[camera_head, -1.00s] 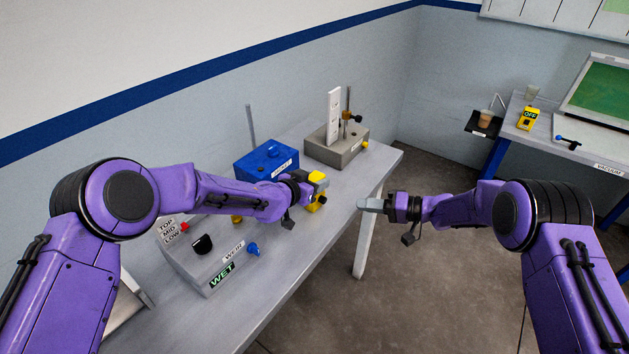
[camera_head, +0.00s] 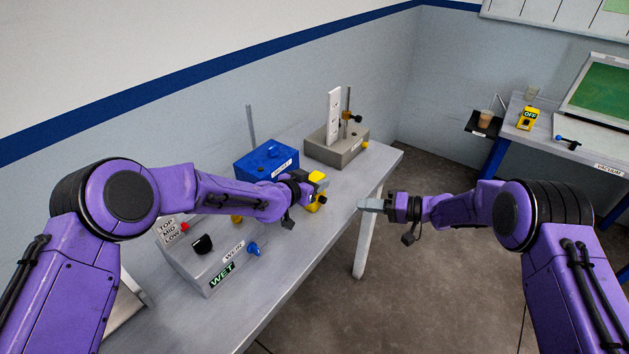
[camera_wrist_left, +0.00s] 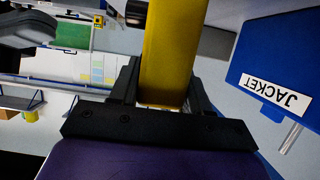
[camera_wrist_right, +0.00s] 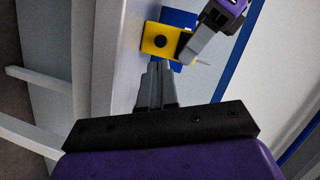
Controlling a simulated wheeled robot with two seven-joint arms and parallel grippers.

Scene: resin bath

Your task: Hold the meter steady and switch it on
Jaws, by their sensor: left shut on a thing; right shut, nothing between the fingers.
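The meter is a yellow box (camera_head: 319,178) with a black round knob or button on its face, above the grey bench. My left gripper (camera_head: 312,187) is shut on it. The yellow body fills the space between the fingers in the left wrist view (camera_wrist_left: 168,50). My right gripper (camera_head: 370,205) is shut and empty, to the right of the meter and apart from it, beyond the bench edge. In the right wrist view the meter's yellow face and black knob (camera_wrist_right: 160,41) show ahead of the closed fingers (camera_wrist_right: 157,72). I cannot read any display on the meter.
On the grey bench (camera_head: 300,245) stand a blue box (camera_head: 262,160) labelled JACKET, a grey stand (camera_head: 338,147) and a grey unit (camera_head: 208,270) labelled WEIR with a WET display. At right, another table holds a yellow device (camera_head: 528,117) reading OFF. Floor lies between.

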